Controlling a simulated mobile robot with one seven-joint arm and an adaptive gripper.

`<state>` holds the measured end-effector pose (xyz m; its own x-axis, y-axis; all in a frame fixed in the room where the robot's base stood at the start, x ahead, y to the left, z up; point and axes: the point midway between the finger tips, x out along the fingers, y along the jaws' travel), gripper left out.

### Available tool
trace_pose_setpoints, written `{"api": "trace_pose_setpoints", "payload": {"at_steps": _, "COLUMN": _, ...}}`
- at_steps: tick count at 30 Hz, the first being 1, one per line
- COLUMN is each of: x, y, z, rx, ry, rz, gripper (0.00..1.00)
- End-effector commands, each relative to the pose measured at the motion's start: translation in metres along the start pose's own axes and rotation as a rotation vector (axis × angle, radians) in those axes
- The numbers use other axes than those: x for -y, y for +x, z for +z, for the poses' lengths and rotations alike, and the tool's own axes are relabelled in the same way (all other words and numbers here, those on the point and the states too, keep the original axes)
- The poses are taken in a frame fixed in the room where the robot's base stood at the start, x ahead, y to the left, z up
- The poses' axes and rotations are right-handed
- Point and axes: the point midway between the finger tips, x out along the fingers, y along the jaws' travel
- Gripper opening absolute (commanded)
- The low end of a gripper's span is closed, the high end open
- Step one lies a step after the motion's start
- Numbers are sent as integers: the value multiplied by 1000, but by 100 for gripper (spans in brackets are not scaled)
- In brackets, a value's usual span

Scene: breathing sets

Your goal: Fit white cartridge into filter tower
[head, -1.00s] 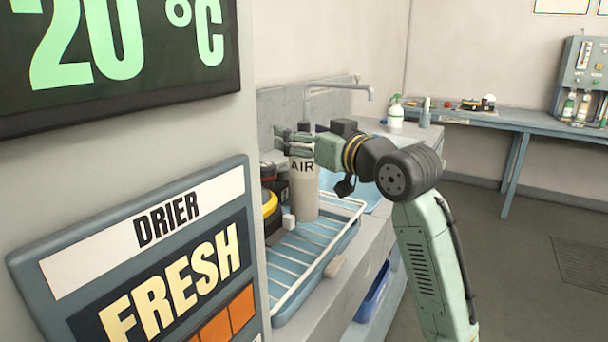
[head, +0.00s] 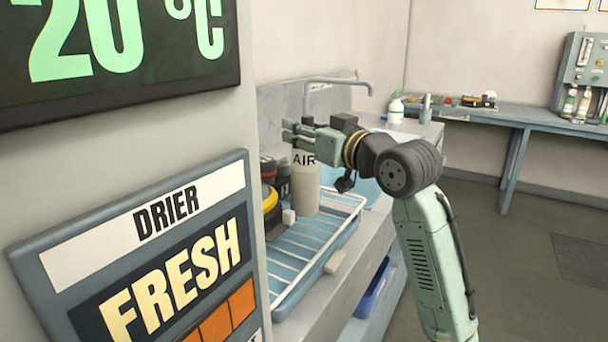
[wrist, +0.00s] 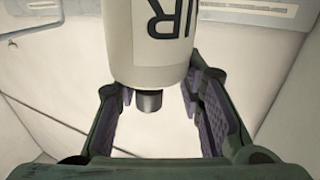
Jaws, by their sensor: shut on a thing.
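The off-white cylinder marked AIR, which I take for the white cartridge (head: 305,190), is upright at the sink counter, beyond the sign panel. My gripper (head: 300,133) is shut on it near its upper end. In the wrist view the cartridge (wrist: 150,45) is between the purple-padded fingers of my gripper (wrist: 158,95), and it hides their tips. A short dark stub (wrist: 149,100) sticks out of its near end. I cannot tell whether its lower end touches anything. I cannot make out the filter tower with certainty.
A blue tray with a white wire rack (head: 315,250) lies along the counter. Dark and yellow round parts (head: 270,205) stand close left of the cartridge. A tap (head: 335,82) rises behind. The DRIER panel (head: 150,250) hides the near left. A white bottle (head: 395,108) stands farther right.

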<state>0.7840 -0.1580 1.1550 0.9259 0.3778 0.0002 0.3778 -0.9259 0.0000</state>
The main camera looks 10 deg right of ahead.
Motion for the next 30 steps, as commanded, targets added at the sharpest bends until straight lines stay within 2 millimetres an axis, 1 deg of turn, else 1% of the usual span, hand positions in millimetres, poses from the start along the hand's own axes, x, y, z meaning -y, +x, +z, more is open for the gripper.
{"api": "trace_pose_setpoints", "payload": {"at_steps": 1, "x": 0, "y": 0, "z": 0, "rx": 0, "ry": 0, "rz": 1, "gripper": 13}}
{"api": "trace_pose_setpoints", "payload": {"at_steps": 7, "x": 0, "y": 0, "z": 0, "rx": 0, "ry": 0, "rz": 1, "gripper": 0}}
{"api": "trace_pose_setpoints", "payload": {"at_steps": 25, "x": 0, "y": 0, "z": -2, "rx": -2, "ry": -1, "rz": 1, "gripper": 0}}
{"api": "trace_pose_setpoints", "payload": {"at_steps": 28, "x": 0, "y": 0, "z": -6, "rx": -2, "ry": -2, "rz": 1, "gripper": 0}}
{"api": "trace_pose_setpoints", "payload": {"at_steps": 30, "x": 0, "y": 0, "z": -12, "rx": -3, "ry": -4, "rz": 1, "gripper": 0}}
